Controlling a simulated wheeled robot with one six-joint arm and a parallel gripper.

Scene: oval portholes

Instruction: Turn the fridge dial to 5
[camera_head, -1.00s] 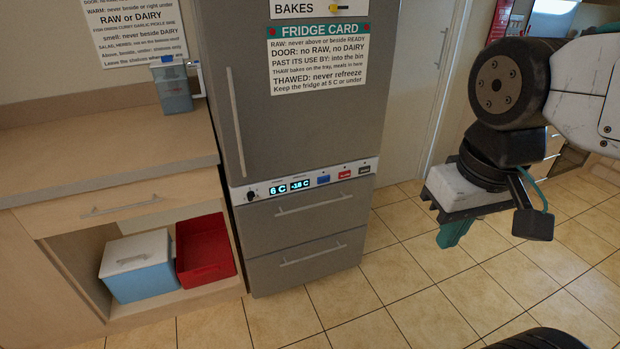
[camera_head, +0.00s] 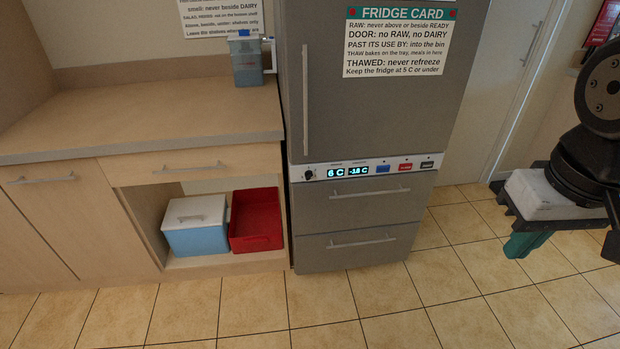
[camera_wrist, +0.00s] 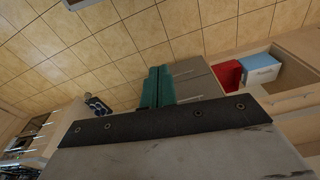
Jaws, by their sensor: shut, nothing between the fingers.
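The grey fridge (camera_head: 380,90) stands in the middle of the head view. A white control strip (camera_head: 436,161) crosses it between the upper door and the lower drawers. The small black dial (camera_head: 308,174) sits at the strip's left end, beside a display (camera_head: 336,173) reading 6 C. A second display (camera_head: 359,171) reads about -18 C. My gripper (camera_head: 524,245) is at the right side of the head view, well apart from the fridge and the dial. In the wrist view its green fingers (camera_wrist: 158,87) are together and empty. The dial cannot be made out in the wrist view.
A wooden counter (camera_head: 130,115) stands left of the fridge, with a jug (camera_head: 246,62) on it. A blue box with a white lid (camera_head: 195,232) and a red bin (camera_head: 262,240) sit in its open shelf. Tiled floor (camera_head: 400,300) in front of the fridge is clear.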

